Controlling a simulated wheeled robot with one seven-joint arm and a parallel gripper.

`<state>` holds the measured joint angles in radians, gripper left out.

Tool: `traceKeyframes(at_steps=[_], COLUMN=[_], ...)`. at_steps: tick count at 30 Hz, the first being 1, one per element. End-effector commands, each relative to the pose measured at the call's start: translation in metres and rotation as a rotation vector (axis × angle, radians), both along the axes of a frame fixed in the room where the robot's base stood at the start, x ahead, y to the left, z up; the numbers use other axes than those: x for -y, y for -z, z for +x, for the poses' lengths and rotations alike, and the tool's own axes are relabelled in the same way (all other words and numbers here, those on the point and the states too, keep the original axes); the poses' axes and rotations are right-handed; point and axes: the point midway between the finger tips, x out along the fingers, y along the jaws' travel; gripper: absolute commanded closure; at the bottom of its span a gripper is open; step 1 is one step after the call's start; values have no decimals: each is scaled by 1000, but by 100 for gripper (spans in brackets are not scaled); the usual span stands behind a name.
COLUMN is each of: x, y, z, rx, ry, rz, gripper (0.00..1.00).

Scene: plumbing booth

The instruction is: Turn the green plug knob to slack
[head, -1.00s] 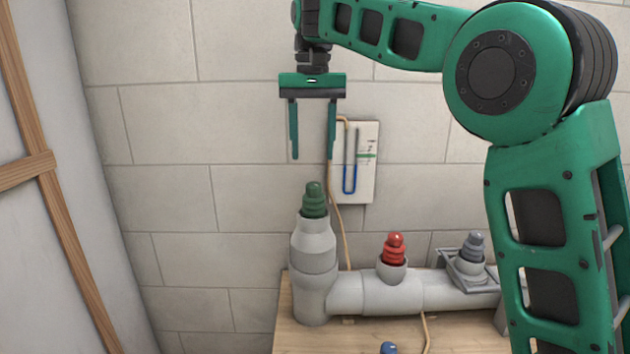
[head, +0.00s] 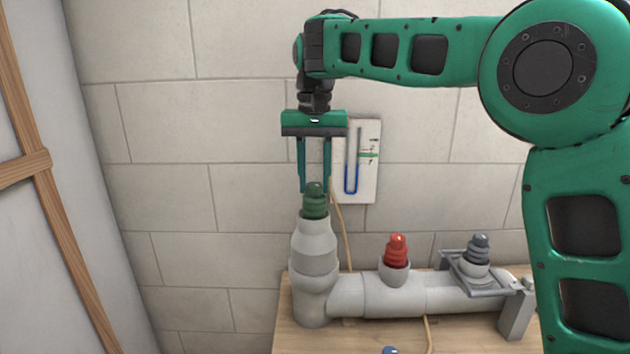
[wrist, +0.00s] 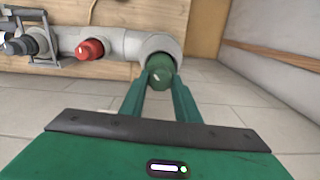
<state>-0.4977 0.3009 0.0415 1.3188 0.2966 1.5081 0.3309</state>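The green plug knob (head: 314,200) stands upright in the top of the tall grey pipe (head: 314,248) at the left end of the pipework. My gripper (head: 315,190) points down directly above it, its two fingertips at about the height of the knob's top. In the wrist view the green knob (wrist: 161,70) shows between and just beyond the fingertips (wrist: 158,82). The fingers are apart, with a gap between them. I cannot tell whether they touch the knob.
A red plug (head: 396,252) and a grey plug (head: 477,252) with a metal bracket sit along the horizontal pipe to the right. A gauge panel (head: 366,190) with a blue tube hangs on the wall behind. The wooden bench (head: 380,335) carries the pipework. Space left of the pipe is clear.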

Motion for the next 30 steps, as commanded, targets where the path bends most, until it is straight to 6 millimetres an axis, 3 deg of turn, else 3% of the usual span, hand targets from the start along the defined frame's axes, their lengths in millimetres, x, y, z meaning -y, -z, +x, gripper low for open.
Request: traceKeyframes(at_steps=[2, 30], x=[-1, -1], y=[0, -1], z=[0, -1], rx=[0, 1], ry=[-1, -60], rz=[0, 1], gripper=[93, 94])
